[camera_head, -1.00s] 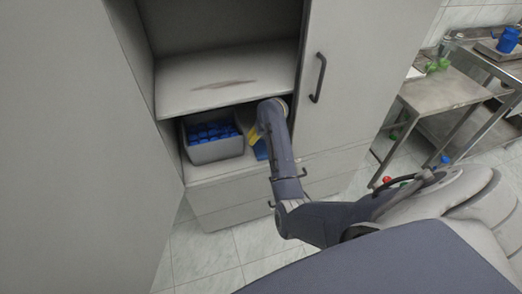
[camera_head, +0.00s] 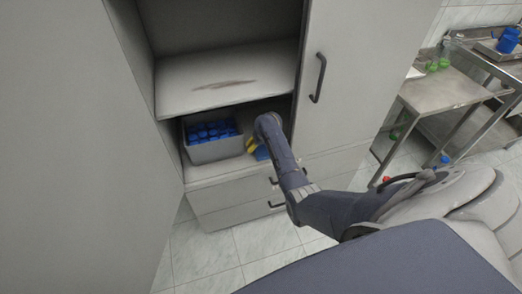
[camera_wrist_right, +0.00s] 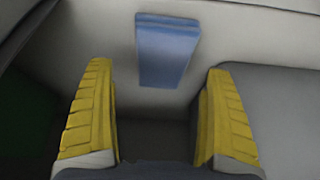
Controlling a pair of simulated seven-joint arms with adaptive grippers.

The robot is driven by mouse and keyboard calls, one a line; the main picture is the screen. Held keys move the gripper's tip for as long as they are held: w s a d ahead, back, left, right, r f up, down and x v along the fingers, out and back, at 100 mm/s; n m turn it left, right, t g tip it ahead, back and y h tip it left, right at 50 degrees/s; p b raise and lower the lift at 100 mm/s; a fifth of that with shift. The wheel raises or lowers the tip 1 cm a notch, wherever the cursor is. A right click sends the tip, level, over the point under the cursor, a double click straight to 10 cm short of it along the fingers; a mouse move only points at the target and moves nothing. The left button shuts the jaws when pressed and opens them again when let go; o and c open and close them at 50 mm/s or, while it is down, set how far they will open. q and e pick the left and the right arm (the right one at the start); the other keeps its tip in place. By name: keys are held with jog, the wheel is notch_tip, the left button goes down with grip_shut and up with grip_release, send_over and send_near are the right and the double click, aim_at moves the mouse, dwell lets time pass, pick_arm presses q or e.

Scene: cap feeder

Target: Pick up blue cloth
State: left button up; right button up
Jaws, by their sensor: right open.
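The blue cloth (camera_wrist_right: 166,50) lies folded on the light shelf surface in the right wrist view, ahead of my fingertips and between their lines. In the head view only a small blue part of the cloth (camera_head: 262,153) shows beside my arm; the rest is hidden behind it. My right gripper (camera_wrist_right: 158,80) is open, its two yellow fingers apart with nothing between them. In the head view the right gripper (camera_head: 252,146) is inside the lower cabinet compartment, close to the cloth. I see no contact with the cloth. My left gripper is not in view.
A grey bin (camera_head: 216,151) with several blue caps stands left of the gripper on the lower shelf. A shelf board (camera_head: 228,84) is above it. A cabinet door (camera_head: 345,75) stands at right. Metal tables (camera_head: 445,92) are farther right.

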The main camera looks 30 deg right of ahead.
aim_at(261, 148)
jog(key=shift+x, duration=1.8)
jog(key=shift+a, duration=0.1)
jog(key=c, duration=1.1)
jog(key=shift+s+r, duration=0.2)
jog(key=shift+r, duration=0.15)
notch_tip(261, 148, up, 7)
jog(key=shift+a+f, duration=0.1)
jog(key=shift+f, duration=0.1)
jog(key=s+a, duration=0.2)
jog(key=s, duration=0.7)
jog(key=s+a, duration=0.2)
jog(key=s, duration=0.8)
jog(key=shift+a+f, duration=0.2)
jog(key=shift+a, duration=0.1)
